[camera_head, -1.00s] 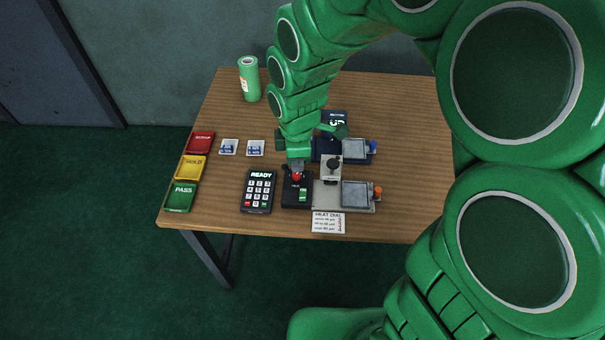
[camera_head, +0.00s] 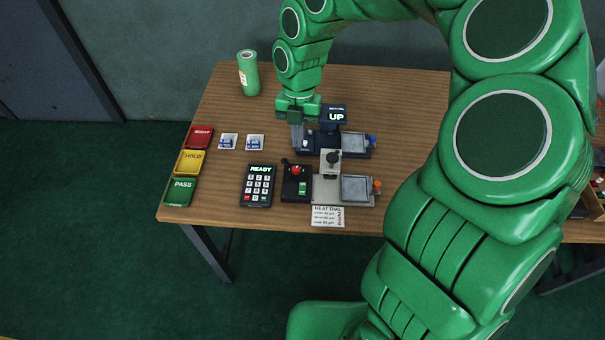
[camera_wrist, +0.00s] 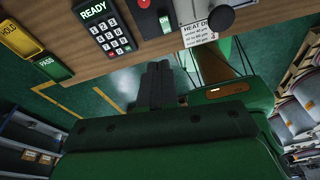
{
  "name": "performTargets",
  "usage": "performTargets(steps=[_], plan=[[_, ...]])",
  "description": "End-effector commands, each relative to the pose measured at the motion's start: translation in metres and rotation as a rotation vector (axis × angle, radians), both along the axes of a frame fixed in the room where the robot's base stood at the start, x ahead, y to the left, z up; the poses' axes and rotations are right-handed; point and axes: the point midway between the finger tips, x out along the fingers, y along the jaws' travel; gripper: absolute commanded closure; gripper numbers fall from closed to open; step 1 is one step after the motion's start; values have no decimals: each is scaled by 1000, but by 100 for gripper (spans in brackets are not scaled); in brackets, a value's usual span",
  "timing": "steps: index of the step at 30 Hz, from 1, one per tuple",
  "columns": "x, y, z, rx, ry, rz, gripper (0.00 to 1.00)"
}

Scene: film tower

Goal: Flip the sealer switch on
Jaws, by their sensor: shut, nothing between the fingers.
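A black control box (camera_head: 290,193) has a black lever (camera_head: 285,163), a red button (camera_head: 296,170) and a lit green switch (camera_head: 302,188). Right of it stands a grey press-like unit (camera_head: 327,190) with a black knob and a heat dial card. Behind is a dark unit (camera_head: 355,153) with a grey plate, a blue knob and a small light-topped control (camera_head: 308,134) at its left end. No label names the sealer switch. My gripper (camera_head: 297,147) is shut and empty, pointing down by that left end; contact is unclear. Its fingers (camera_wrist: 157,72) also show in the wrist view.
A keypad (camera_head: 257,187) reading READY is left of the control box. Red, yellow and green trays (camera_head: 180,192) line the left edge. Two small cards (camera_head: 228,141) and a green roll (camera_head: 248,73) are further back.

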Motion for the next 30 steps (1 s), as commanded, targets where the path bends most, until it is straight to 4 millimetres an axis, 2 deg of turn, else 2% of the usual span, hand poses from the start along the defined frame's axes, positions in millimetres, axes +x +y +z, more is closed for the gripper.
performTargets(steps=[7,22,26,30], plan=[[6,-10,-7,15,34,129,100],[6,-11,-10,15,38,144,100],[3,-12,-21,13,41,144,100],[-1,-12,-42,14,39,143,100]])
